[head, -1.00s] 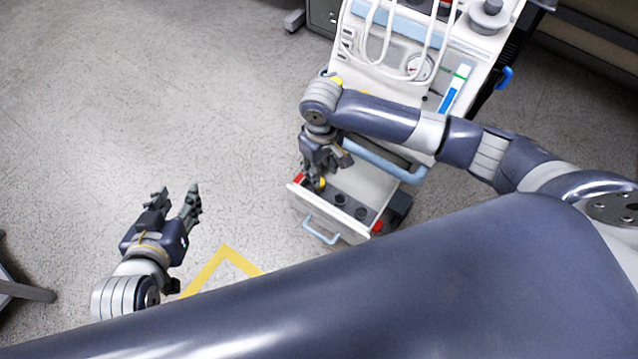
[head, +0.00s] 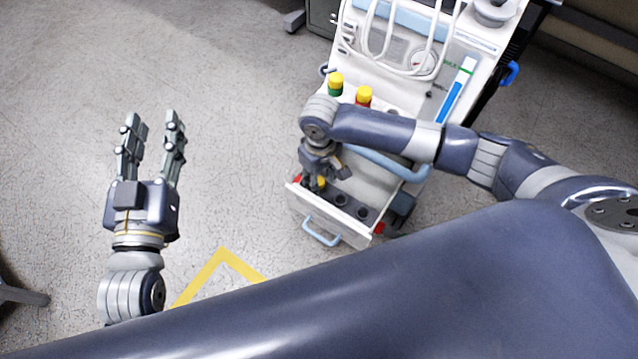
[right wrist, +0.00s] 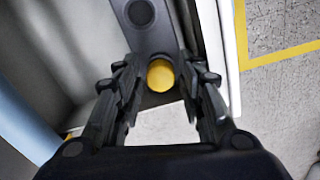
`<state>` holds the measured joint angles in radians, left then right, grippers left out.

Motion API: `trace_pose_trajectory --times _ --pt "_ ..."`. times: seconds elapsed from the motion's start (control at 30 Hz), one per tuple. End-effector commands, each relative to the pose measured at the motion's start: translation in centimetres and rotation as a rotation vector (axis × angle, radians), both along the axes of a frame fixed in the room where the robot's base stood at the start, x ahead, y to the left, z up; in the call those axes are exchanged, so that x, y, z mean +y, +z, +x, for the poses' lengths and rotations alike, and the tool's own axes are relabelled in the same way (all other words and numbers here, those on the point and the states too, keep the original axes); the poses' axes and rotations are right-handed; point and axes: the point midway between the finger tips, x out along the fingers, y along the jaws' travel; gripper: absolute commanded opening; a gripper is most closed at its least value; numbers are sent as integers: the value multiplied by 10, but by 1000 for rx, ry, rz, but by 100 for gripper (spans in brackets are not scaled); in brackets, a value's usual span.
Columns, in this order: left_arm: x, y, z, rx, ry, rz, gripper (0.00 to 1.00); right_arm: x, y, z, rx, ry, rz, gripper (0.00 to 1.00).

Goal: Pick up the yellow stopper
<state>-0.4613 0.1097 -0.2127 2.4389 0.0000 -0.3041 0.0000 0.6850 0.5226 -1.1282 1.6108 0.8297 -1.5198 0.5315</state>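The yellow stopper (head: 321,183) is in the open drawer (head: 352,232), near its left end, partly hidden by my right gripper in the head view. The right wrist view shows its round yellow top (right wrist: 160,75) between the two fingers. My right gripper (right wrist: 160,88) is open and points down over the stopper. Gaps show between both fingers and the stopper, so it does not look gripped. My left gripper (head: 153,120) is open and empty, over the floor to the left of the drawer.
The drawer has several dark round holders (head: 341,200) in a row. The pump cart (head: 400,75) stands behind, with a yellow-and-green piece (head: 336,84) and a yellow-and-red piece (head: 363,97) on it. A blue handle (head: 322,230) is on the drawer front. Floor at left is clear.

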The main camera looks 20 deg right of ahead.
Motion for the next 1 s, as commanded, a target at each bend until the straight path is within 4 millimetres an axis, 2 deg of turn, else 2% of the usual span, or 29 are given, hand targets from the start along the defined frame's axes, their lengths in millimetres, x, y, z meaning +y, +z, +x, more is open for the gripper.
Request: trace_pose_trajectory --times 0.3,0.33,0.43,1.0 --pt "-1 6 0 -27 -1 -8 40 0 -2 0 0 0 0 36" --pt "-1 6 0 -27 -1 -8 40 0 -2 0 0 0 0 34" --pt "-1 5 0 -26 -1 -7 40 0 -2 0 0 0 0 15" --pt "0 1 0 4 0 1 40 0 3 0 -1 0 0 14"
